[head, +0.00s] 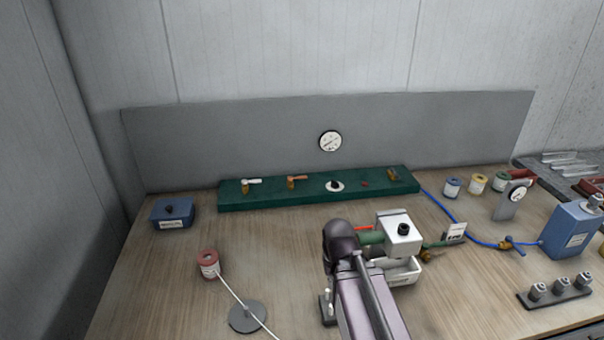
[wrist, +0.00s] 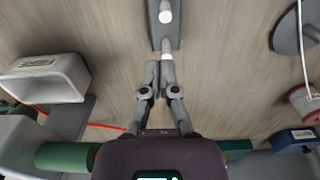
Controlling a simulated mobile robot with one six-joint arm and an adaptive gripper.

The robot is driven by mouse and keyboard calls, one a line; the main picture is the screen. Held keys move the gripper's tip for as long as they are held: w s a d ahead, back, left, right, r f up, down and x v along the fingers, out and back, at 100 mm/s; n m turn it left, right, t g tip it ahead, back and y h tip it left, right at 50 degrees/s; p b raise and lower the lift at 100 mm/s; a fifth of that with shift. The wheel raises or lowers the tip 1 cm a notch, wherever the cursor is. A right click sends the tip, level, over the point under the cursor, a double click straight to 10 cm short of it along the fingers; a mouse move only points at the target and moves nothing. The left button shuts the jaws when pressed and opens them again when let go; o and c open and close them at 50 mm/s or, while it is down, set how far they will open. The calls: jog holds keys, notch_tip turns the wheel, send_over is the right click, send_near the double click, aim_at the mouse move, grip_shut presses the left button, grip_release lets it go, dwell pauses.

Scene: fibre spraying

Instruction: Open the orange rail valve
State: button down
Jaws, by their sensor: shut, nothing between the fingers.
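The orange rail valve (head: 297,179) sits on the dark green rail (head: 270,197) at the back of the bench, left of the rail's middle. It has an orange lever lying sideways over a brass body. A white-handled valve (head: 251,181) is to its left. My gripper (wrist: 160,70) is shut and empty in the wrist view, pointing down over the bench by a grey holder with white-topped pegs (wrist: 165,20). It is well in front of the rail; in the head view my own arm hides its fingers. The orange valve does not show in the wrist view.
A round dial (head: 330,141) is on the grey back panel. A blue box (head: 172,213) and a red spool (head: 209,264) stand left. A white-grey machine (head: 398,234) and a white bin (head: 404,272) are right of my arm. Bare bench lies before the rail's left half.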

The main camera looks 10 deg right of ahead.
notch_tip(320, 180, up, 4)
jog(key=t, duration=0.8)
send_over(297, 177)
jog(key=d, duration=0.3)
jog(key=shift+r, duration=0.2)
jog(key=shift+w+f, duration=0.1)
jog(key=shift+f, duration=0.05)
jog(key=b+x, duration=0.7)
jog(key=x, duration=0.2)
jog(key=shift+f, duration=0.3)
jog(key=shift+f+b, duration=0.2)
jog(key=shift+b, duration=0.2)
jog(key=shift+s+r, duration=0.2)
jog(key=shift+s, duration=1.7)
